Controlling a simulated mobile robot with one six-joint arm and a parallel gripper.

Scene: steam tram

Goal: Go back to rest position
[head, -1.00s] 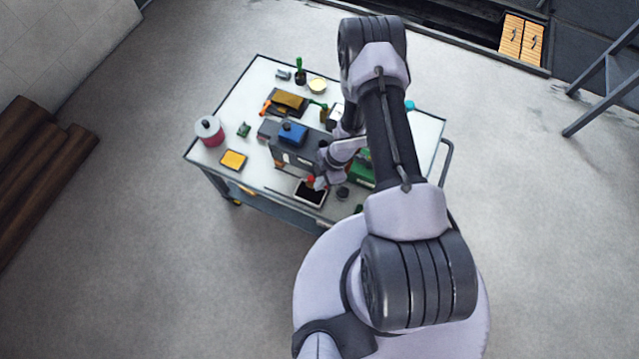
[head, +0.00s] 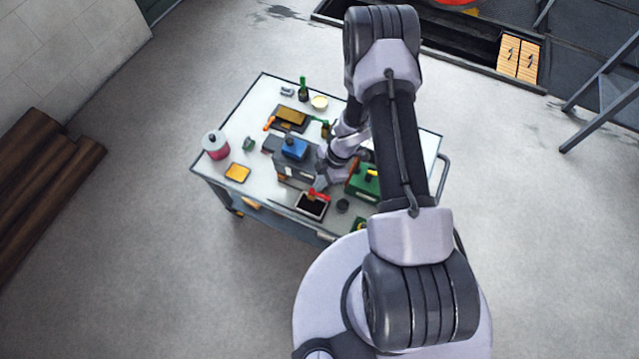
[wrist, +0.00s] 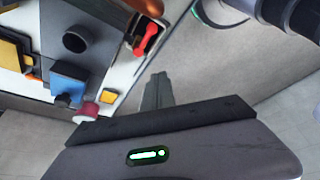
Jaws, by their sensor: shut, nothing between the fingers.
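My gripper (head: 326,180) is over the near part of the white-topped cart (head: 262,195) in the head view, close to a grey box with a blue block (head: 294,149) on top. In the wrist view the fingers of my gripper (wrist: 158,88) are together with nothing between them. They show against the grey floor beside the cart edge. A red-handled tool (head: 318,194) lies at a small dark tray (head: 310,208), below my gripper in the picture. My upper arm hides part of the cart's right side.
On the cart stand a red and white canister (head: 215,145), a yellow-topped block (head: 237,172), a green box (head: 362,180) and a green bottle (head: 303,89). Brown planks (head: 45,190) lie at the left. Open floor surrounds the cart.

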